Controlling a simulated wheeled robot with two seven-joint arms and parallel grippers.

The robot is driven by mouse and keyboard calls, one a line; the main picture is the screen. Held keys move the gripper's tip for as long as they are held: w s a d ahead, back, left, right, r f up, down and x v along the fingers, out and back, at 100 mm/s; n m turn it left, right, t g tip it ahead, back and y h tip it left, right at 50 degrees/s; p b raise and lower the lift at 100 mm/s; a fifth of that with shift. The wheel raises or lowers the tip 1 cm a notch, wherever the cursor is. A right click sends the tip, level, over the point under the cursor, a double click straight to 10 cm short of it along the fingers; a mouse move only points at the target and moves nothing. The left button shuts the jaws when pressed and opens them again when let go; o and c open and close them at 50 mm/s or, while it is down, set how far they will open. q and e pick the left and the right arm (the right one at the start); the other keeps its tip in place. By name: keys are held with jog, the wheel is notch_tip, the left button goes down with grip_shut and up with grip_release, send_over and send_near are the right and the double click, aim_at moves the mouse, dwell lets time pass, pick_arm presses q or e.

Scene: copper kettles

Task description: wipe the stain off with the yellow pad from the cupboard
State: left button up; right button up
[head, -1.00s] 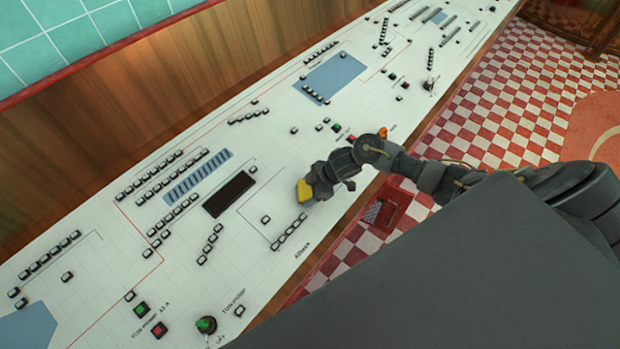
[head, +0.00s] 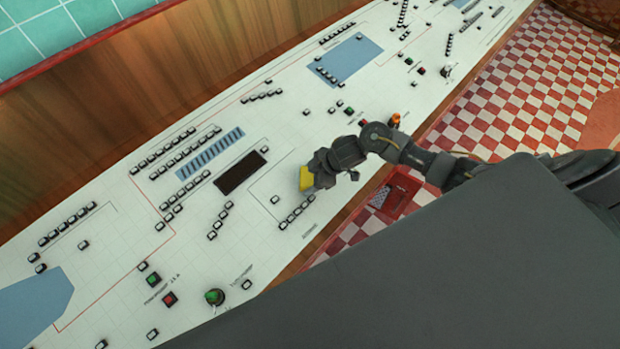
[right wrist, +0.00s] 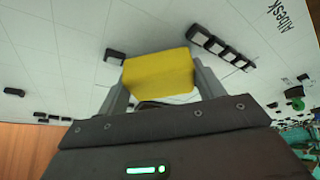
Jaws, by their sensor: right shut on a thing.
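The yellow pad (head: 306,178) is held in my right gripper (head: 312,175) over the white control panel (head: 265,215). In the right wrist view the yellow pad (right wrist: 158,74) sits between the two fingers of the right gripper (right wrist: 160,85). I cannot tell whether the pad touches the panel. No stain can be made out in these frames, and no cupboard is recognisable. My left gripper is not in view.
Rows of small black-and-white buttons (head: 297,212) stand on the panel close to the pad. A dark rectangular display (head: 241,173) lies to its left. A wooden backboard (head: 90,130) runs behind the panel. A red-and-white checkered floor (head: 500,125) lies to the right.

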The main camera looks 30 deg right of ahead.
jog(key=shift+s+d+r, duration=0.1)
jog(key=shift+s+r, duration=0.1)
jog(key=shift+r, duration=0.8)
jog(key=shift+s+d+r, duration=0.1)
jog(key=shift+s+r, duration=0.1)
jog(key=shift+r, duration=0.8)
jog(key=shift+s+d+r, duration=0.1)
jog(key=shift+s+r, duration=0.05)
jog(key=shift+r, duration=0.6)
jog(key=shift+s+r, duration=0.1)
jog(key=shift+r, duration=0.6)
